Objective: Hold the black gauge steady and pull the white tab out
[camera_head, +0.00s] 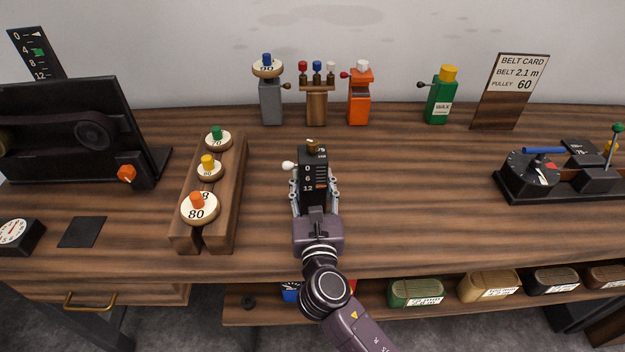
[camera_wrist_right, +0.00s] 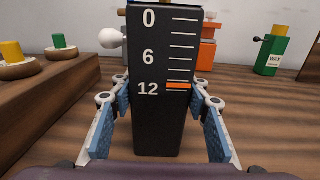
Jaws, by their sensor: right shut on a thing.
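The black gauge (camera_head: 313,172) stands upright on the wooden bench, near the middle. Its face carries the numbers 0, 6 and 12, with an orange mark by the 12. The white tab (camera_head: 288,165) is a rounded knob sticking out of the gauge's left side, near its top; it also shows in the right wrist view (camera_wrist_right: 112,38). My right gripper (camera_head: 315,193) is shut on the gauge's lower part, with one blue-padded finger on each side, below the tab. My left gripper is not in view.
A wooden rack (camera_head: 233,185) with numbered pulleys stands to the left. Behind are a grey block (camera_head: 270,103), a small wooden stand (camera_head: 317,108), an orange block (camera_head: 359,108) and a green wax bottle (camera_head: 440,98).

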